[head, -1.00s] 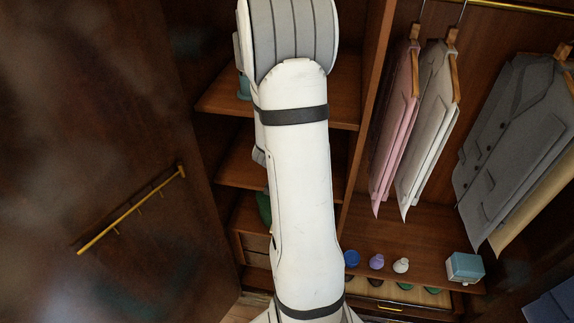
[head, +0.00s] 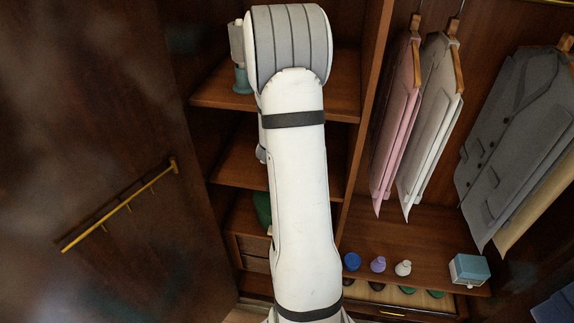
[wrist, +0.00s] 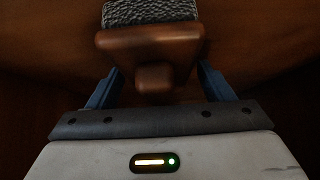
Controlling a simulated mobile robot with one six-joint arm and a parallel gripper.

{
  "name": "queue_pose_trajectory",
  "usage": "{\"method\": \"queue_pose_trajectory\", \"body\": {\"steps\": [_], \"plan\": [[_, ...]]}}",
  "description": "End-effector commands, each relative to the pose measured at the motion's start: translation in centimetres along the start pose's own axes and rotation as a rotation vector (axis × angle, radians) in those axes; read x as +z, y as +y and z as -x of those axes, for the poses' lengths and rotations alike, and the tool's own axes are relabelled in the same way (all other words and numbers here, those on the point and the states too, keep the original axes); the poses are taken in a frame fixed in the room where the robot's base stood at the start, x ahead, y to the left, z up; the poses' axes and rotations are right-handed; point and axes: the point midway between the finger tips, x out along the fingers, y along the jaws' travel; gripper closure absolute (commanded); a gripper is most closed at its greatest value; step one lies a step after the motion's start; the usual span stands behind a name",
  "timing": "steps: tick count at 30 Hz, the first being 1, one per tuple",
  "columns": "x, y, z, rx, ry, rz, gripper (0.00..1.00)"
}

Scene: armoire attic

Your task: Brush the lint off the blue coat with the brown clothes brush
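The brown clothes brush (wrist: 150,45) is in the wrist view, a wooden block with a short knob toward me and a dark grey textured patch at its far side. My gripper (wrist: 158,72) has its blue fingers on either side of the brush, apparently shut on it. The gripper is hidden in the head view, where my white arm fills the middle. A dark blue cloth (head: 553,304) is cut off at the lower right corner of the head view; I cannot tell whether it is the blue coat. I see no lint.
Pink (head: 396,125), pale (head: 430,125) and grey (head: 515,145) garments hang at the right. Blue (head: 352,261), purple (head: 378,264) and white (head: 403,268) small items and a light-blue box (head: 469,269) stand on the shelf below. A door with a brass rail (head: 120,205) is at left.

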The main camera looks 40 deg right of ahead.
Motion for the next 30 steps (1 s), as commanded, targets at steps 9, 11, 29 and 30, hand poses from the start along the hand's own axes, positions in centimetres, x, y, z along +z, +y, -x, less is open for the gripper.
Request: {"method": "queue_pose_trajectory", "body": {"steps": [9,11,29,30], "plan": [[0.0,-0.1,0.0,-0.001,0.0,0.001,0.52],[0.0,-0.1,0.0,-0.001,0.0,0.001,0.57],[-0.9,-0.1,1.0,-0.001,0.001,0.001,0.68],[-1.0,-0.1,1.1,-0.001,0.001,0.001,0.68]]}}
